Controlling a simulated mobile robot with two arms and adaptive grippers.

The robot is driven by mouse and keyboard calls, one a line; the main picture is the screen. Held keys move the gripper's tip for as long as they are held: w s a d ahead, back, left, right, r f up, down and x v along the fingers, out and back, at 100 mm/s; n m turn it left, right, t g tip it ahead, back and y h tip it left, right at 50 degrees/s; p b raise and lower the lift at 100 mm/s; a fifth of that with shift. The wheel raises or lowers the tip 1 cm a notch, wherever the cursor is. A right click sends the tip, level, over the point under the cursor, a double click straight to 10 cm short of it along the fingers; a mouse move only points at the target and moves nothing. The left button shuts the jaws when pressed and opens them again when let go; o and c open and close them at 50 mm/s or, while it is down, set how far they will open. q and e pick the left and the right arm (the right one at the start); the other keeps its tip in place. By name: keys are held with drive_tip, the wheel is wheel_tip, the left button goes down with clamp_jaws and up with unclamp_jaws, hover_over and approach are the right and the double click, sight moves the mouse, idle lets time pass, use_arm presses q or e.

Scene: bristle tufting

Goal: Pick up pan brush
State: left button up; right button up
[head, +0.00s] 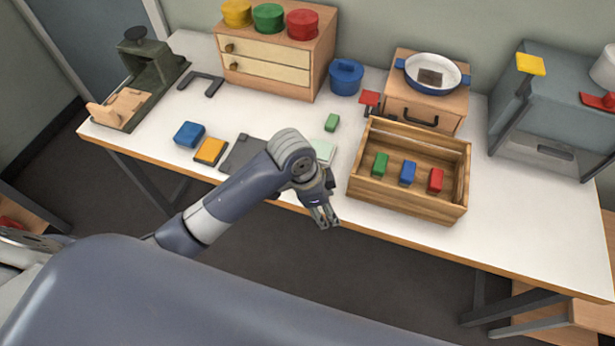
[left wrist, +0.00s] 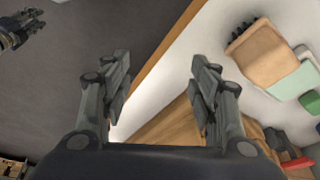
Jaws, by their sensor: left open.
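In the left wrist view a tan wooden block with a row of dark bristle tufts (left wrist: 262,55) lies on the white table, partly on or against a pale green pad (left wrist: 296,80); it looks like a brush. In the head view my arm hides it. My left gripper (head: 326,220) is over the table's front edge, left of the wooden crate. It also shows in the left wrist view (left wrist: 160,90), its fingers wide apart with nothing between them. Another gripper (left wrist: 30,22), apparently my right one, is at the far upper left there, too small to read.
The wooden crate (head: 410,208) holds several coloured blocks. A blue-rimmed pan (head: 451,78) with a brown square inside stands on a small cabinet. Blue and orange blocks lie to the left.

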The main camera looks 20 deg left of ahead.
use_arm(q)
drive_tip(key=w+a+r+m+g+y, duration=0.2)
drive_tip(key=w+a+r+m+y, duration=0.1)
drive_tip(key=w+a+r+m, duration=0.55)
drive_tip(key=f+n, duration=0.1)
drive_tip(key=d+f, duration=0.1)
drive_tip(key=f+n, duration=0.1)
drive_tip(key=shift+s+d+f+n, duration=0.2)
drive_tip(key=shift+d+f+n, duration=0.05)
drive_tip(key=shift+n, duration=0.1)
drive_tip(key=shift+f+p, duration=0.95)
drive_tip(key=shift+f, duration=1.8)
drive_tip(key=c, duration=1.2)
use_arm(e)
drive_tip(key=shift+w+a+r, duration=0.1)
drive_tip(key=shift+a+r, duration=0.2)
drive_tip(key=shift+r, duration=0.6)
